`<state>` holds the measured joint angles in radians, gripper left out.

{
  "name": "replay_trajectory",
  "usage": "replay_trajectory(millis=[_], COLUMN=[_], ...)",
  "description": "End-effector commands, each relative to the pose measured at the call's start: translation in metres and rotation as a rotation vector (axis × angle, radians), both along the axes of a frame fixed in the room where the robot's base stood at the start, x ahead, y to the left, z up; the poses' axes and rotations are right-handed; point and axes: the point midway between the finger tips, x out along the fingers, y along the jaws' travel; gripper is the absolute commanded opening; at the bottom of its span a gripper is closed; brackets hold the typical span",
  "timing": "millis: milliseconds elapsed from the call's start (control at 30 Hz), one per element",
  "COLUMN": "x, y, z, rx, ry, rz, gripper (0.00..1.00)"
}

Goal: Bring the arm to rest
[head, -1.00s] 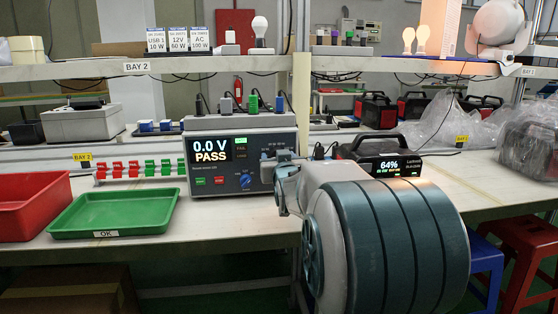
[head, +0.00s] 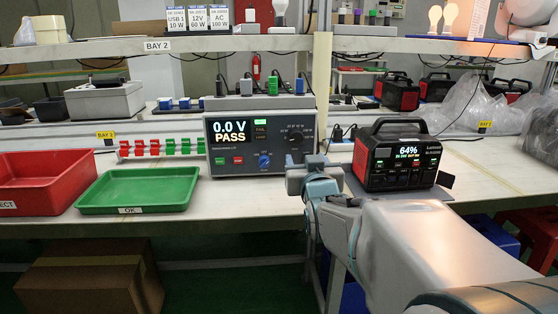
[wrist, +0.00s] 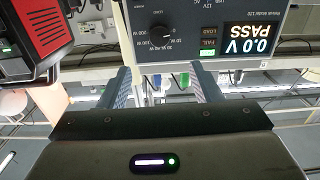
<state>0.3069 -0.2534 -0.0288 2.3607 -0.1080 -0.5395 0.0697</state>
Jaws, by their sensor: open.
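My arm reaches in from the lower right in the head view, and my gripper (head: 310,180) hangs just in front of the bench edge. In the wrist view my gripper (wrist: 165,88) has its two fingers apart with nothing held between them. The tester (head: 262,138) with a display reading 0.0 V PASS stands on the bench behind the gripper; it also shows upside down in the wrist view (wrist: 190,32). The black and red power station (head: 400,155) stands upright to the right of the gripper, its screen showing 64%. The gripper appears apart from both.
A red tray (head: 40,207) and a green tray (head: 137,209) marked OK sit at the bench's left. A shelf (head: 230,45) runs above. Cardboard boxes (head: 85,285) and stools (head: 530,235) are below. The front bench middle is clear.

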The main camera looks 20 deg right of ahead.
Motion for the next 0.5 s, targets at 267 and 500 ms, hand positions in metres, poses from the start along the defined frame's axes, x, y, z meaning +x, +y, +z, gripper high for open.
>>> replay_trajectory(millis=[267, 500], x=[-0.0045, -0.0048], y=[0.0013, 0.0036], z=[-0.0004, 0.0045], rx=[0.000, 0.005], ry=[0.000, 0.018], rz=[0.000, 0.004], gripper=[0.58, 0.58])
